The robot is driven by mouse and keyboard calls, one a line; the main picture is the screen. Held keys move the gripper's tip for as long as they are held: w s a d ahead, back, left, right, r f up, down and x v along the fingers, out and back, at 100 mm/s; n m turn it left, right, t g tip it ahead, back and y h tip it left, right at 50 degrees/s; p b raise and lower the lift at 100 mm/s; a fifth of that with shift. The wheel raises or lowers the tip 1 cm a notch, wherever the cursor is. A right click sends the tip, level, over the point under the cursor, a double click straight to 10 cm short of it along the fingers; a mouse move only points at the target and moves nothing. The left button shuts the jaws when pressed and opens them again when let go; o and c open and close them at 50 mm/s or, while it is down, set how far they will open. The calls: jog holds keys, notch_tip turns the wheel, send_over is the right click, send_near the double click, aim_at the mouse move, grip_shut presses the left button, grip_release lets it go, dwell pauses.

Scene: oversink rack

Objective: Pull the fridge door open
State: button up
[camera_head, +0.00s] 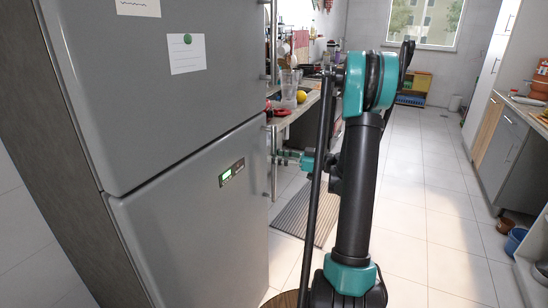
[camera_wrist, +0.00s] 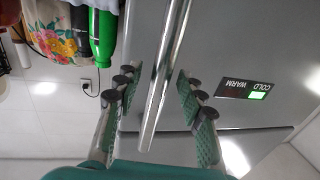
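The grey fridge has a lower door (camera_head: 195,225) with a green-lit display (camera_head: 231,172), and an upper door (camera_head: 150,90). Both doors look shut. A vertical metal bar handle (camera_head: 273,178) stands at the right edge of the lower door. My gripper (camera_head: 284,158) is at this handle, reaching in from the right. In the wrist view my gripper (camera_wrist: 157,104) is open, with green-padded fingers on either side of the handle bar (camera_wrist: 165,75). A gap shows between the bar and each finger. The display (camera_wrist: 243,90) appears upside down there.
A counter (camera_head: 300,108) with a jug and a yellow fruit stands behind the fridge. A striped mat (camera_head: 306,212) lies on the tiled floor (camera_head: 430,190). Cabinets (camera_head: 505,150) line the right side. The aisle between is mostly clear.

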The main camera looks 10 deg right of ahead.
jog(key=shift+w+a, duration=0.2)
jog(key=shift+a, duration=0.25)
grip_shut()
